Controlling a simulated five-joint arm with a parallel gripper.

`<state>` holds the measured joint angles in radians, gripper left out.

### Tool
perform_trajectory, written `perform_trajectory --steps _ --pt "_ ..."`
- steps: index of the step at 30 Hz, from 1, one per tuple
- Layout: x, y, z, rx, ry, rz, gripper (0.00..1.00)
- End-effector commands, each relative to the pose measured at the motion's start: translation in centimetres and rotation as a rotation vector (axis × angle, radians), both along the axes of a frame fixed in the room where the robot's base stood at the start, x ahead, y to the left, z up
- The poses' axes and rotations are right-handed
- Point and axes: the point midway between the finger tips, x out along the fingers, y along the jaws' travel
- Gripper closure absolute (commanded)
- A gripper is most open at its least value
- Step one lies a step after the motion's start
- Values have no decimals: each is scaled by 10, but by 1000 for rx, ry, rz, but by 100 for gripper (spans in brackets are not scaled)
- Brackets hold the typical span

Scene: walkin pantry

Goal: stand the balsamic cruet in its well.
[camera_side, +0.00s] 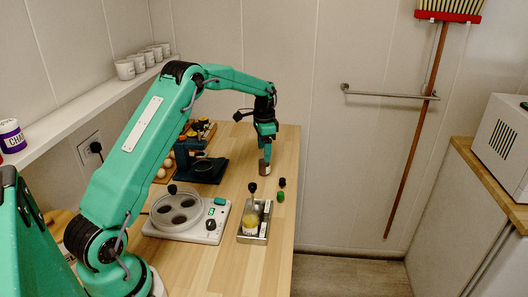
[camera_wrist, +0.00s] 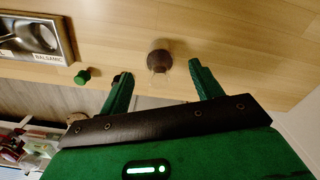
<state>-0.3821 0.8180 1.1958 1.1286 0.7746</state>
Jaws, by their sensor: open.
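The balsamic cruet (camera_side: 264,168), a small vessel with dark brown contents, stands on the wooden counter near its right edge. In the wrist view the cruet (camera_wrist: 159,59) shows as a dark round shape with a clear glass part, just beyond and between the fingertips. My gripper (camera_side: 266,150) is directly above it in the side view; its green fingers (camera_wrist: 160,73) are apart and not closed on it. The metal caddy (camera_side: 243,239) stands nearer the side camera, holding a yellow cruet (camera_side: 250,224) with a black stopper. Its empty well (camera_wrist: 38,36) has a BALSAMIC label in the wrist view.
A green cap (camera_side: 280,197) and a black cap (camera_side: 282,183) lie right of the caddy. A white egg cooker (camera_side: 208,228) stands left of it. A dark blue device (camera_side: 210,173) and eggs (camera_side: 161,172) are farther back. Counter between cruet and caddy is mostly clear.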

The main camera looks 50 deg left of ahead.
Motion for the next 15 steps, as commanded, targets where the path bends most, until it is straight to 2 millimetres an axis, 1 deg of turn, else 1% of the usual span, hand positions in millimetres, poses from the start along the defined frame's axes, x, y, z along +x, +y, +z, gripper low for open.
perform_trajectory --steps 1,6,10,15 --pt "-1 0 -7 -1 3 0 35" --pt "-1 0 -24 -1 1 0 35" --pt "-1 0 -29 0 -1 0 35" --pt "-1 0 -30 1 -1 0 35"
